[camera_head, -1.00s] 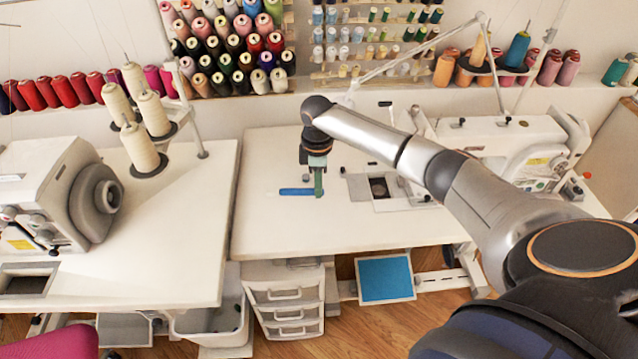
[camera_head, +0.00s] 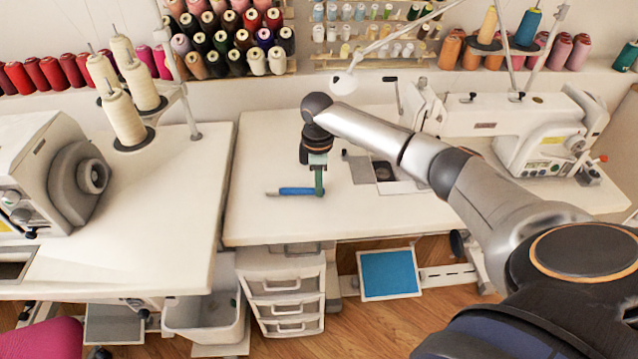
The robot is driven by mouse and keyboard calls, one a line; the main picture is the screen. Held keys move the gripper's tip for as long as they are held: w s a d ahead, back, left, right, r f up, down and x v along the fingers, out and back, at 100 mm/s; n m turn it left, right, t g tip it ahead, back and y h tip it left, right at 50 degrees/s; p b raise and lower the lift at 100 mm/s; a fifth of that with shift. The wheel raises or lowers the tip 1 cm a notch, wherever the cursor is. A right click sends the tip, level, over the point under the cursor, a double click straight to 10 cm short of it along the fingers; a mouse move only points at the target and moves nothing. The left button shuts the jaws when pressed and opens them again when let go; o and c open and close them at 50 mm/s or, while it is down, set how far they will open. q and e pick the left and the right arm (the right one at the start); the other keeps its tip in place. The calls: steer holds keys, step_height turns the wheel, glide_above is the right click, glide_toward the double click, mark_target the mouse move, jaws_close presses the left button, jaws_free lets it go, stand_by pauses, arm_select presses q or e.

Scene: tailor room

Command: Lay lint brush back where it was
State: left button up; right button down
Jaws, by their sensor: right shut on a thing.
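The lint brush (camera_head: 297,191) is a small blue bar with a greyish left end, low over or on the white table (camera_head: 265,222). I cannot tell whether it touches the top. My right gripper (camera_head: 318,190) points down and is shut on the brush near its right end; the green-grey fingers hide part of it. My left gripper is not in view.
A white sewing machine (camera_head: 490,125) stands to the right on the same table. Another machine (camera_head: 55,170) and cream thread cones (camera_head: 123,117) stand on the left table. White drawers (camera_head: 287,290) sit below. The tabletop left of the brush is clear.

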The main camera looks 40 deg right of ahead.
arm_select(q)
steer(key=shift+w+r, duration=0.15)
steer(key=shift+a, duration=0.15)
arm_select(e)
steer(key=c, duration=0.7)
jaws_free()
steer(key=shift+r, duration=0.1)
arm_select(q)
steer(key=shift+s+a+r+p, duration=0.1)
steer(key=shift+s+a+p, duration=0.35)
steer(key=shift+p, duration=0.25)
arm_select(e)
step_height(320, 180, up, 12)
steer(key=shift+r, duration=0.2)
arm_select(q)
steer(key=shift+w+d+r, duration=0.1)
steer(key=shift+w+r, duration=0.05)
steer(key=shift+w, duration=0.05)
arm_select(e)
steer(key=shift+a, duration=0.1)
